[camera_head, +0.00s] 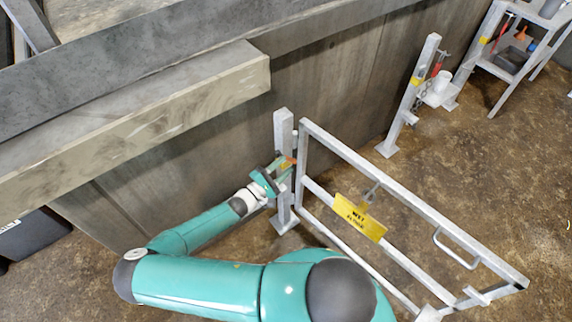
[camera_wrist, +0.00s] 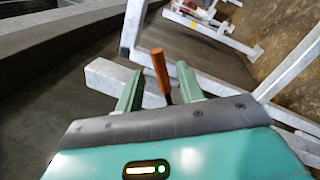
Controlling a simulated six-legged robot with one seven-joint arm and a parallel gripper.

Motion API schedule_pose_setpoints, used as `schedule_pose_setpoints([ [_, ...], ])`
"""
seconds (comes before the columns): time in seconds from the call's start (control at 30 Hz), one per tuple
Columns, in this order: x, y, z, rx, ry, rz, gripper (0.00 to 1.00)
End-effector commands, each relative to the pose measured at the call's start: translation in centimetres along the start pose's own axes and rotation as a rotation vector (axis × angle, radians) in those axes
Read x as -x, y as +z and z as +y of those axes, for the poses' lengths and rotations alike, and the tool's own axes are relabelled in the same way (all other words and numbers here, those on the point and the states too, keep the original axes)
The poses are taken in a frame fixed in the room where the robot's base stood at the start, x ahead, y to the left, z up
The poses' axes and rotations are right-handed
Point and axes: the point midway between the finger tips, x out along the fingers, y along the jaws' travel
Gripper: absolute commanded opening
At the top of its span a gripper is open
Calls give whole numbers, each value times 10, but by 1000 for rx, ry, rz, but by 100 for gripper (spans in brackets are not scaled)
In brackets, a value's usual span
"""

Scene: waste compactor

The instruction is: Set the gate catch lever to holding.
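The catch lever has an orange handle (camera_wrist: 160,70) on a thin dark stem and shows between my gripper's fingers in the wrist view. My gripper (camera_wrist: 158,88) has its two green fingers apart, with a gap visible on both sides of the handle. In the head view my gripper (camera_head: 277,174) is at the hinge-side post (camera_head: 284,135), beside the orange lever (camera_head: 288,162), which it partly hides. The grey metal gate (camera_head: 345,152) stands swung out from the wall, with a yellow sign (camera_head: 360,216) on its middle rail. The lever's base is hidden.
A concrete wall (camera_head: 330,80) runs behind the post, with a thick beam (camera_head: 150,115) jutting out at left. A second post (camera_head: 410,95) with a chain and a white part stands farther right. A shelf rack (camera_head: 515,45) is at top right. Brown floor (camera_head: 480,160) lies open around the gate.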

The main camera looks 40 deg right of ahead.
Motion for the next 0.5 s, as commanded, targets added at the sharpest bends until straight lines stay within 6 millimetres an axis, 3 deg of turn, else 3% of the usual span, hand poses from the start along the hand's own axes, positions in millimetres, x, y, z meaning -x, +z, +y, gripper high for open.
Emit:
schedule_pose_setpoints([
  [0.3, 71, -1, 0, -1, -2, 5, 38],
  [0.5, 106, -1, 0, -2, -1, 4, 38],
])
